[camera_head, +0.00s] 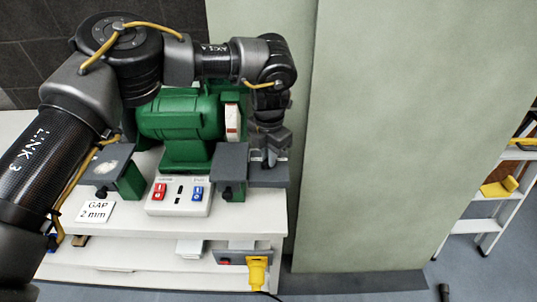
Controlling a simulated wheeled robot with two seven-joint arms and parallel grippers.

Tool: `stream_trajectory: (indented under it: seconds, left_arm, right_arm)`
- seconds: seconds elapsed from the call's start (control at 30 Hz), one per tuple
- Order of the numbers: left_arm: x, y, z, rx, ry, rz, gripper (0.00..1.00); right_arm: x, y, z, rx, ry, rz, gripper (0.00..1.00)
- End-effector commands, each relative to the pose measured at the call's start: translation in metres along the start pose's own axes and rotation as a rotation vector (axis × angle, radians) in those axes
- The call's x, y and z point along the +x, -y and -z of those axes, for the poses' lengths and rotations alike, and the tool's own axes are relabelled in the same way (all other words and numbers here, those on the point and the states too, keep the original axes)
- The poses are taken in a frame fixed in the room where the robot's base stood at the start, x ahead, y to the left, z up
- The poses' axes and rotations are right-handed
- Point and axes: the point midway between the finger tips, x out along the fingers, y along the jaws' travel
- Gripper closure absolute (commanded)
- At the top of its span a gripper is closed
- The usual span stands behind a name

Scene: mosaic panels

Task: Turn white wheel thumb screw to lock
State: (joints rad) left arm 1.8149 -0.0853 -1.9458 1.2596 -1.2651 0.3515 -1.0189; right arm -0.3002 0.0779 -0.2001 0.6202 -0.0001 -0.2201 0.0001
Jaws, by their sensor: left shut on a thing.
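A green bench grinder (180,118) stands on the white bench. Its white wheel (232,121) shows at the right end. A grey tool rest (229,164) on a green bracket sits in front of that wheel. A small dark thumb screw (224,193) shows low on this bracket. My left gripper (269,160) points down at the right part of the grey rest, right of the wheel. It is shut on the grey rest there, though its fingertips are small and partly hard to see. It is apart from the dark thumb screw. My right gripper is not in view.
A second grey rest (108,165) is at the left, beside a "GAP 2 mm" card (95,211). A switch box (179,196) with red and blue switches sits between the rests. A pale green panel (400,130) stands close on the right, with a ladder (500,200) beyond.

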Motion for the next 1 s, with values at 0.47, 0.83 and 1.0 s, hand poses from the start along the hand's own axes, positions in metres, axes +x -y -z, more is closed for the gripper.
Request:
stream_trajectory:
  seconds: [0.47, 0.83, 1.0]
  left_arm:
    - [-0.001, 0.000, 0.000, -0.001, 0.001, 0.000, 0.65]
    - [-0.058, -0.001, -0.001, -0.001, 0.005, -0.004, 0.65]
    - [-0.089, -0.001, -0.001, -0.002, 0.004, -0.003, 0.65]
  right_arm:
    - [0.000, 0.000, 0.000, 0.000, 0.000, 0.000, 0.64]
    - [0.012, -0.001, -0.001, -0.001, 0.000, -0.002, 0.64]
    - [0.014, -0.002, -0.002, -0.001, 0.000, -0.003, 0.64]
